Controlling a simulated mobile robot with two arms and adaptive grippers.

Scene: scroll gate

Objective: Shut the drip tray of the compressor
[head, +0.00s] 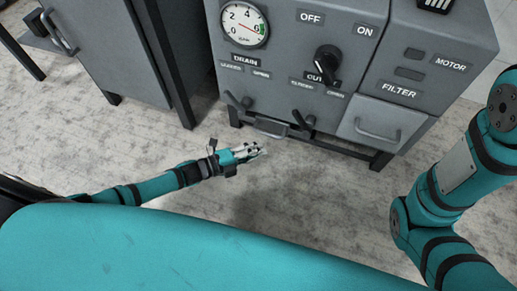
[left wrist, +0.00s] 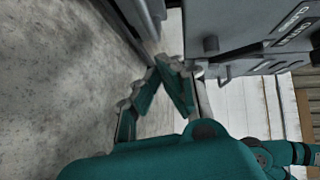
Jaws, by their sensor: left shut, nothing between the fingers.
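The compressor (head: 300,70) is a grey cabinet with a gauge, valves and labels. A low grey tray with a front handle (head: 271,128), which looks like the drip tray, shows at its lower front edge, below the drain valve. How far it sticks out is hard to tell. My left gripper (head: 262,150) is shut and empty, in front of and a little below the tray, apart from it in the head view. In the left wrist view its fingers (left wrist: 166,62) converge close to the cabinet's lower front (left wrist: 250,30). My right gripper is out of view; only my right arm shows.
A drain valve lever (head: 236,101) and a second lever (head: 302,118) jut out above the tray. A filter drawer with a handle (head: 378,133) is to the right. Another grey cabinet (head: 110,50) stands at the left. The floor (head: 100,145) in front is clear.

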